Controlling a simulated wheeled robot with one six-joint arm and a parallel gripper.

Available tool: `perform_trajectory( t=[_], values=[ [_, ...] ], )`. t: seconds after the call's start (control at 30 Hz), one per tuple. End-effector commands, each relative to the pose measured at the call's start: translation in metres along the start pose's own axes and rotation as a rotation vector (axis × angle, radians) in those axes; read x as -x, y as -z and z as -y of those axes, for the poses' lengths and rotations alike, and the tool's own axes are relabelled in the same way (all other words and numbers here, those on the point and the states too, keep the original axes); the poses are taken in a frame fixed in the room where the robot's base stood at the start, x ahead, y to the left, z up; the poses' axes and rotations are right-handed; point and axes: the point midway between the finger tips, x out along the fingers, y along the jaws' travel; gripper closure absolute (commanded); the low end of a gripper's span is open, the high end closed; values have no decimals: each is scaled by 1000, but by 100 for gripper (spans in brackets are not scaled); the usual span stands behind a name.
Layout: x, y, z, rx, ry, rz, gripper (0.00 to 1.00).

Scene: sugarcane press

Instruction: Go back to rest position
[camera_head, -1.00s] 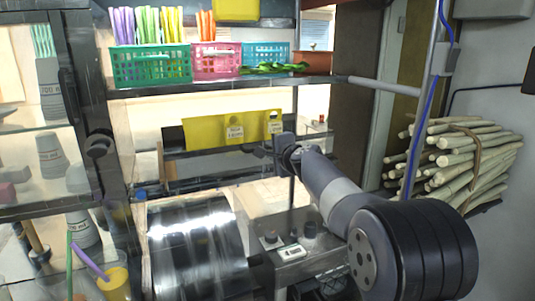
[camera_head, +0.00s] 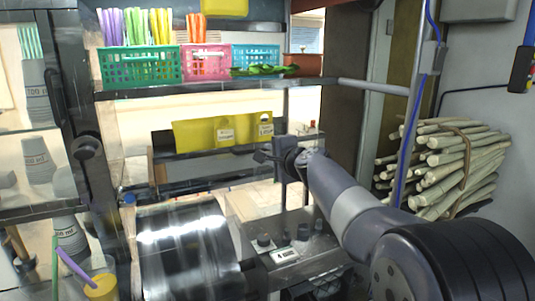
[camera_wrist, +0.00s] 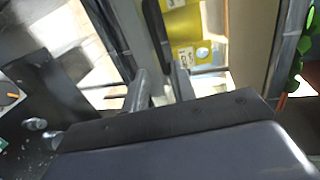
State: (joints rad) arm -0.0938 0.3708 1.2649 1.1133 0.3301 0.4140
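My gripper (camera_head: 268,158) is at the end of my grey arm, in the middle of the head view, in front of the opening under the shelf. In the wrist view its two fingers (camera_wrist: 160,88) stand apart with nothing between them, so it is open and empty. The metal drum of the press (camera_head: 185,250) is below and to the left of my gripper, and a metal control box (camera_head: 300,255) with knobs and a small display is below it. My gripper appears clear of both.
Yellow packs (camera_head: 205,134) hang behind my gripper. A blue-cabled post (camera_head: 412,135) and a bundle of canes (camera_head: 450,165) stand right. Cups and a yellow drink (camera_head: 100,287) are left.

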Motion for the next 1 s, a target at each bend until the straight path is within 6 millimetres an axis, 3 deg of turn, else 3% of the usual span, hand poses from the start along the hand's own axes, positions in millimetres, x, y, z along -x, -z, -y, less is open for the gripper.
perform_trajectory(
  t=[0.6,1.0],
  values=[
    [-81,0,1,-1,-3,1,74],
    [-105,0,-1,0,-2,1,74]
  ],
)
